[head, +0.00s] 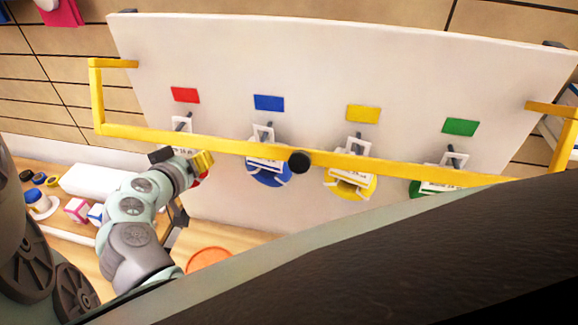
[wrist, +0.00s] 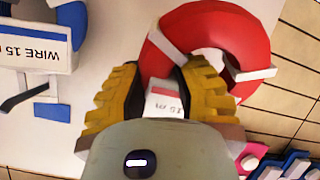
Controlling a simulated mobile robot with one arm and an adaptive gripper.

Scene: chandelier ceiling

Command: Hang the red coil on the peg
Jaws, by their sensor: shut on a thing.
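The red coil (wrist: 212,38) has white bands and a white tag marked "15 m". In the wrist view the yellow-padded fingers of my gripper (wrist: 160,85) are shut on its white tag part. In the head view my gripper (head: 192,162) is at the left of the white board, below the red label (head: 185,95); only a sliver of red coil (head: 201,179) shows. A white hanger loop (head: 181,125) and the dark peg (head: 188,119) overlap below that label. I cannot tell whether the loop is around the peg.
A blue coil (head: 270,176), yellow coil (head: 350,187) and green coil (head: 417,188) hang to the right under matching labels. A yellow rail (head: 225,146) crosses in front of the board (head: 330,60). A bench with small items stands at left.

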